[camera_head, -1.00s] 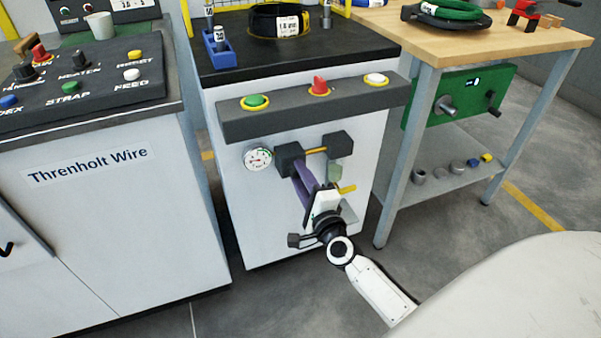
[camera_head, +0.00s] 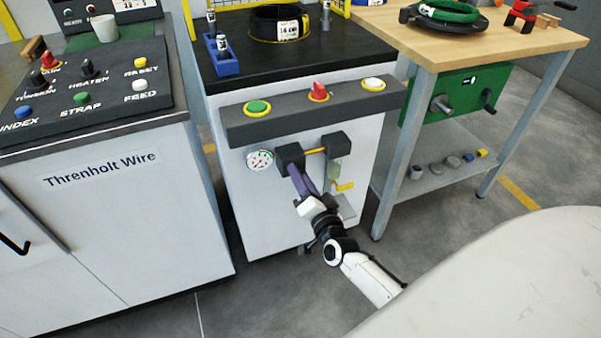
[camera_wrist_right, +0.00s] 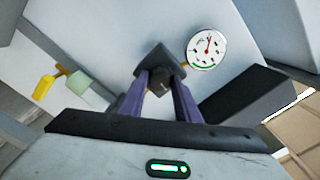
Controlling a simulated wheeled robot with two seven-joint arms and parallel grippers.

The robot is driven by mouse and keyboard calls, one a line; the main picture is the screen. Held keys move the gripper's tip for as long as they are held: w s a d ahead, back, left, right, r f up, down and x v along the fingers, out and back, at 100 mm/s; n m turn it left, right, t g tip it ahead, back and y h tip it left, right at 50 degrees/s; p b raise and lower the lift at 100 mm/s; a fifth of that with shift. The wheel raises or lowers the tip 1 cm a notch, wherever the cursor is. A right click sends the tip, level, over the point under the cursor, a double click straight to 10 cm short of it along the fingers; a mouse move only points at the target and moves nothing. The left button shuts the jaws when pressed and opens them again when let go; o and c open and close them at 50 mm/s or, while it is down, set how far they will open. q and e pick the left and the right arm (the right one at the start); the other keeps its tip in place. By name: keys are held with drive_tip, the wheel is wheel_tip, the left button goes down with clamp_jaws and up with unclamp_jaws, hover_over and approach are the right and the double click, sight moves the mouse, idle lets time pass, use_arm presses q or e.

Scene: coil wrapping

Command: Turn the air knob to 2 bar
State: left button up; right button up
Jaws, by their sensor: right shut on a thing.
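The air unit on the white cabinet's front has a dark left block (camera_head: 290,157), a yellow pipe and a dark right block (camera_head: 337,142). My right gripper (camera_head: 294,170) reaches up to the left block from below. In the right wrist view its two purple fingers (camera_wrist_right: 164,92) are shut on the dark air knob (camera_wrist_right: 161,84) in front of this block; the fingers hide most of it. The round pressure gauge (camera_head: 260,159) sits just left of the block. It also shows in the right wrist view (camera_wrist_right: 207,47), but its numbers are too small to read. My left gripper is not in view.
Above the air unit juts a dark button panel (camera_head: 290,113) with green, red and white controls. A yellow handle (camera_head: 345,186) sits right of my gripper. A workbench (camera_head: 465,45) stands at the right, a control desk (camera_head: 90,105) at the left.

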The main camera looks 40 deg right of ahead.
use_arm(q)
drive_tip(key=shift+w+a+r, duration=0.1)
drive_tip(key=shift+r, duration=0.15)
use_arm(e)
drive_tip(key=shift+n, duration=0.6)
drive_tip(key=o, duration=1)
use_arm(q)
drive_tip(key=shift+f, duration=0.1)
drive_tip(key=shift+p, duration=0.3)
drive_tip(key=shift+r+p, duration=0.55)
drive_tip(key=shift+p, duration=0.35)
use_arm(e)
drive_tip(key=v, duration=1)
drive_tip(key=shift+s, duration=0.15)
